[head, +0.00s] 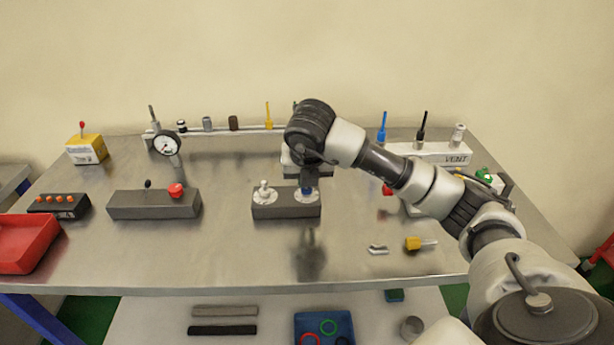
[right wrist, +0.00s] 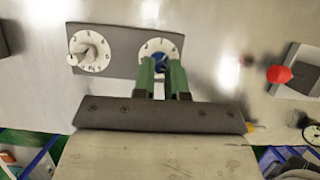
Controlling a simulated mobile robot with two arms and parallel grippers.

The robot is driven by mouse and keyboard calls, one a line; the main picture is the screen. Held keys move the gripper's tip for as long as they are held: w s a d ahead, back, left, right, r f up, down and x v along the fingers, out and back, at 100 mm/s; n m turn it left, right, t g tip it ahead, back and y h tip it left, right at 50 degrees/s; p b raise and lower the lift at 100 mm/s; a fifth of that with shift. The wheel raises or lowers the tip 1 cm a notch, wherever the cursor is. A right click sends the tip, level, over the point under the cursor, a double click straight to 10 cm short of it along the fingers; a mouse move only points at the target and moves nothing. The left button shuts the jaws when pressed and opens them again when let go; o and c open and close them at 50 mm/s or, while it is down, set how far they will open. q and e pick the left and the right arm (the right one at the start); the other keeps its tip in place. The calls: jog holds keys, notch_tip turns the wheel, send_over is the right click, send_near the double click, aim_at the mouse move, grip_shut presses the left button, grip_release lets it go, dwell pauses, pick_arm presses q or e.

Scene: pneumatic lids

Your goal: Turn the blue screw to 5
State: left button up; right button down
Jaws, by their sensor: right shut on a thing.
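The blue screw (head: 307,190) stands on the right white dial of a dark grey block (head: 284,211) in the middle of the bench. In the right wrist view the blue screw (right wrist: 160,62) sits between the two green fingers of my right gripper (right wrist: 163,72), which is shut on it from above. The white dial (right wrist: 174,47) around it carries marks too small to read, and the fingers hide its near part. A second dial with a white screw (right wrist: 90,52) is beside it on the same block. My left gripper is not in view.
A grey block with a red knob (head: 176,190) and a gauge (head: 167,144) stand to the left. A white VENT block (head: 455,158) is at the back right. A yellow-handled part (head: 413,243) lies front right. The bench front is mostly clear.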

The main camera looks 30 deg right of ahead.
jog(key=shift+r, duration=0.1)
jog(key=c, duration=1.2)
grip_release()
jog(key=shift+o, duration=0.2)
jog(key=v, duration=1)
jog(key=shift+s+r+p, duration=0.15)
jog(key=shift+r+p, duration=0.2)
jog(key=shift+p, duration=0.05)
